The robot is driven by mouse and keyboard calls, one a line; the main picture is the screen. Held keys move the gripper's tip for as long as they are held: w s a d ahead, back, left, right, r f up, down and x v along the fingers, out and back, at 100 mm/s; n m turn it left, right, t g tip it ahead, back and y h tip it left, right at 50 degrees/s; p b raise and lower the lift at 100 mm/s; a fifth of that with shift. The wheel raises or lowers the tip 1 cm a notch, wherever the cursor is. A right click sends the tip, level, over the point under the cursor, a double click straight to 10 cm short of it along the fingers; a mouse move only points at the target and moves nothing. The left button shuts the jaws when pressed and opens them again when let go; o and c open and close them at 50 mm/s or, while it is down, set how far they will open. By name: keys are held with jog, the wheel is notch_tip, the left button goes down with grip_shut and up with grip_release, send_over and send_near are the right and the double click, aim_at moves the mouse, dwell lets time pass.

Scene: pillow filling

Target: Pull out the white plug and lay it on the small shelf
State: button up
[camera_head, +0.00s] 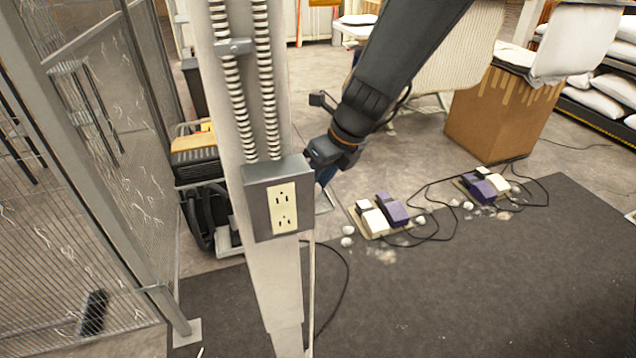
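A grey outlet box (252,205) is fixed to a pale upright post (268,285). Its cream faceplate (283,207) faces me with two sockets, and no plug shows in either. I do not see the white plug or a small shelf. My arm comes down from the top right. My gripper (318,160) is at the right edge of the box, near its top corner. Its fingertips are small and partly lost against the box, so I cannot tell whether they are open or whether they touch or hold anything.
A black cable (347,272) hangs right of the post. Two pedal units (380,216) (481,186) with cords lie on the dark mat (480,270). A wire-mesh fence (100,190) stands at left, a cardboard box (500,115) at back right. Ribbed conduits (264,80) run above the outlet box.

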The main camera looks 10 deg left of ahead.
jog(key=shift+s+f+b, duration=0.15)
jog(key=shift+f+b, duration=0.25)
jog(key=shift+f, duration=0.45)
dwell(0.6)
